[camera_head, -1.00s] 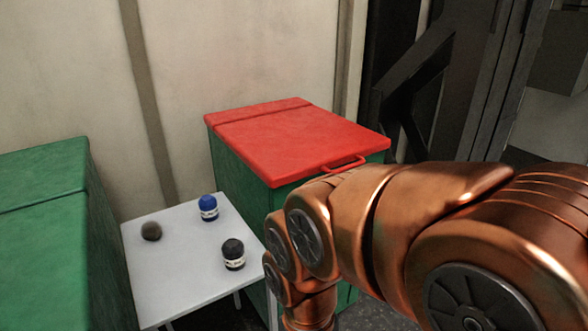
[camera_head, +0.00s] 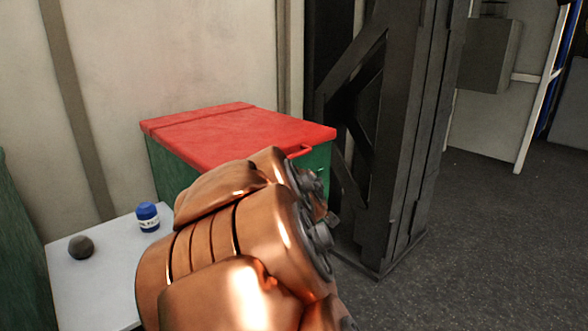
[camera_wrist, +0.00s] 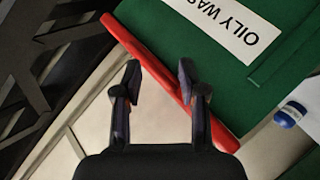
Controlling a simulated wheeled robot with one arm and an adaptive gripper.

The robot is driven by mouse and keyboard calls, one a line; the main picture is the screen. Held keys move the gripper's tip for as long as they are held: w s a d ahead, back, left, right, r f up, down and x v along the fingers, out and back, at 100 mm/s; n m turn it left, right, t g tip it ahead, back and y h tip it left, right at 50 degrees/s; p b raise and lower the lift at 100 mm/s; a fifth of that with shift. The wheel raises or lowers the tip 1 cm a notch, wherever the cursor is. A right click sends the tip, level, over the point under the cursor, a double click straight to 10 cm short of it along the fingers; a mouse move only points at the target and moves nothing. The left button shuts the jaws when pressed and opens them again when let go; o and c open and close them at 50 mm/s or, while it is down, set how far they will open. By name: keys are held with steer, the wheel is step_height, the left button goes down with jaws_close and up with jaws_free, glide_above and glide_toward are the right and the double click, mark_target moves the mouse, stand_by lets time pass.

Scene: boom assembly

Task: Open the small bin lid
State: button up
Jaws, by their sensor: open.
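The small green bin (camera_head: 165,163) stands against the wall with its red lid (camera_head: 235,135) shut flat on top. A red bar handle (camera_head: 300,151) sticks out from the lid's front edge, partly behind my copper arm. In the wrist view the lid shows edge-on as a slanting red strip (camera_wrist: 137,45), beside the green bin front (camera_wrist: 215,85) with its white "OILY WAS" label (camera_wrist: 215,22). My gripper (camera_wrist: 159,71) is open and empty, and the red strip passes between its fingertips in the picture. Whether the fingers touch it, I cannot tell.
A white table (camera_head: 95,290) at the left holds a blue-capped jar (camera_head: 148,217) and a dark ball (camera_head: 81,247). Another green bin (camera_head: 15,240) is at the left edge. A black steel column (camera_head: 405,150) stands right of the small bin. Floor (camera_head: 470,240) at the right is clear.

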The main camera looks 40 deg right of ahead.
mark_target(296, 157)
steer(key=shift+w+d+r+n+t+y+b, duration=0.1)
steer(key=shift+w+d+n+t+y+b, duration=0.25)
steer(key=shift+w+d+n+t+b, duration=1.55)
steer(key=shift+w+d+r+n+t+y+b, duration=0.1)
steer(key=shift+w+d+n+t+y+b, duration=0.2)
steer(key=shift+w+d+n+t+b, duration=1.55)
steer(key=shift+w+d+r+n+t+y+b, duration=0.1)
steer(key=shift+w+d+n+t+y+b, duration=0.45)
steer(key=shift+w+d+n, duration=1.45)
steer(key=shift+w+a+n+t, duration=0.35)
steer(key=shift+w+a, duration=0.25)
steer(key=shift+w, duration=0.25)
jaws_close()
